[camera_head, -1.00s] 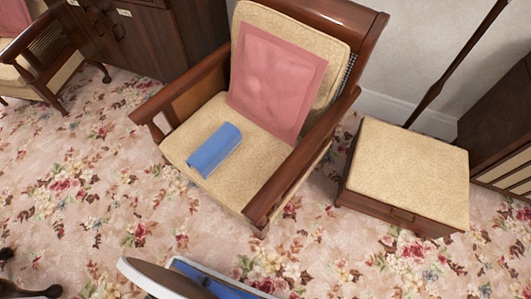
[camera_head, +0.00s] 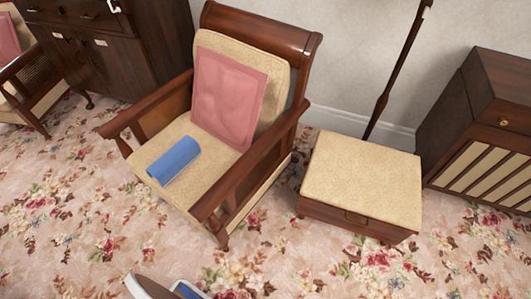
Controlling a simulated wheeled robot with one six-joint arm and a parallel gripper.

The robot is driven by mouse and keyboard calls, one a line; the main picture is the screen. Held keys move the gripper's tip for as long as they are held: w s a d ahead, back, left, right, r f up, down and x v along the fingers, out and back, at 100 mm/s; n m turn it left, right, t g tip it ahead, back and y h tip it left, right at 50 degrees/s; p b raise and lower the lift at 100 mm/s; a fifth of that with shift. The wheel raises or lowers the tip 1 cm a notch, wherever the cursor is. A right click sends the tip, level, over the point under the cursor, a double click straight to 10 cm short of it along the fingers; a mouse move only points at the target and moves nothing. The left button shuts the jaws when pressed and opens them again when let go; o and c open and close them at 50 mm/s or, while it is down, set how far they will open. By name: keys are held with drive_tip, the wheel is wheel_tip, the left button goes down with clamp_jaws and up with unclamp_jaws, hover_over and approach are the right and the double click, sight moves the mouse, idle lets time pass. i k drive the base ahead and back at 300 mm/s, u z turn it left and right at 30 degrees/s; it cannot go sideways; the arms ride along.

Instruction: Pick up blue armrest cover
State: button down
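The blue armrest cover (camera_head: 174,161) lies on the front left part of the seat cushion of a wooden armchair (camera_head: 247,179). It looks like a folded or curved blue piece, set at a slant, and nothing covers it. A pink square cloth or cushion (camera_head: 229,97) leans on the chair's backrest behind it. My gripper is not in view. A part at the bottom edge of the picture, below the chair, may be mine.
A cushioned footstool (camera_head: 362,173) stands right of the armchair, with a dark pole (camera_head: 397,75) behind it. A wooden cabinet (camera_head: 484,130) is at the far right. Another cabinet (camera_head: 95,58) and a second chair (camera_head: 28,84) are at the left. Floral carpet (camera_head: 100,240) in front is open.

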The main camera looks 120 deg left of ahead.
sight(173, 162)
drive_tip(key=i, duration=0.1)
drive_tip(key=u, duration=4.4)
drive_tip(key=i, duration=0.5)
drive_tip(key=u, duration=0.05)
drive_tip(key=k, duration=1.3)
drive_tip(key=u, duration=0.75)
drive_tip(key=i, duration=1.2)
drive_tip(key=z, duration=0.2)
